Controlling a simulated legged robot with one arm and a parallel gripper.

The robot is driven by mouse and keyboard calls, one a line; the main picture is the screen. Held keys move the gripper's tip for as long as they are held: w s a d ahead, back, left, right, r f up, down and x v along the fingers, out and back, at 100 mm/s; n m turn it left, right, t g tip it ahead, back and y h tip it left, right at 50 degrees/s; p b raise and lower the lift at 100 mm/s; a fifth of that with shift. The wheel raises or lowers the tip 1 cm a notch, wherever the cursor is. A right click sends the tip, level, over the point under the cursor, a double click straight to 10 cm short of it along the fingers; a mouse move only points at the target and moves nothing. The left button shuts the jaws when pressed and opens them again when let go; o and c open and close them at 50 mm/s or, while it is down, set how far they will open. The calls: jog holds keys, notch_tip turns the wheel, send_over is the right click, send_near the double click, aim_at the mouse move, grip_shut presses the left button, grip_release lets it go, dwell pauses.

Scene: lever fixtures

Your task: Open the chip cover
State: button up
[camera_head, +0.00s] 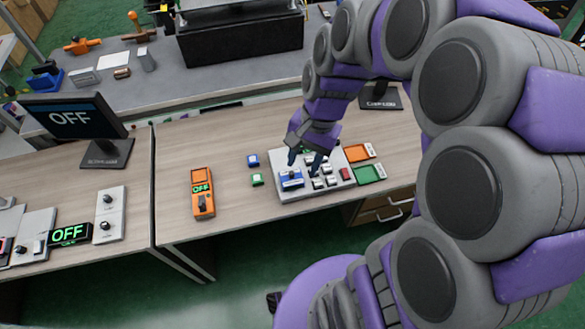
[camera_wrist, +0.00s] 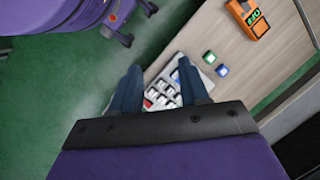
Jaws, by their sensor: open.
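A light grey board (camera_head: 287,194) lies on the wooden desk, with several small white-and-dark fixtures (camera_head: 330,181), a blue fixture (camera_head: 291,180) at its left and a red block (camera_head: 346,174) at its right. I cannot tell for certain which fixture bears the chip cover, or whether that cover is up or down. My gripper (camera_head: 303,164) is above the board, fingers pointing down, and hides part of its back. In the wrist view my gripper (camera_wrist: 159,78) is open and empty, with the board (camera_wrist: 179,57) between and beyond its fingers. I see no clear contact.
An orange meter reading OFF (camera_head: 203,192) lies left of the board. A blue block (camera_head: 253,160) and a green block (camera_head: 257,180) sit between them. Orange (camera_head: 359,153) and green (camera_head: 370,174) trays are right. A monitor (camera_head: 77,118) stands far left.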

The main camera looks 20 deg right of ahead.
jog(key=w+d+f+m+y, duration=0.1)
jog(key=w+d+f+m, duration=0.2)
jog(key=w+f+m, duration=0.35)
jog(key=m+t+y, duration=0.1)
jog(key=m, duration=0.3)
send_near(292, 172)
jog(key=b+x, duration=0.4)
jog(key=x, duration=0.5)
jog(key=shift+c, duration=0.3)
grip_shut()
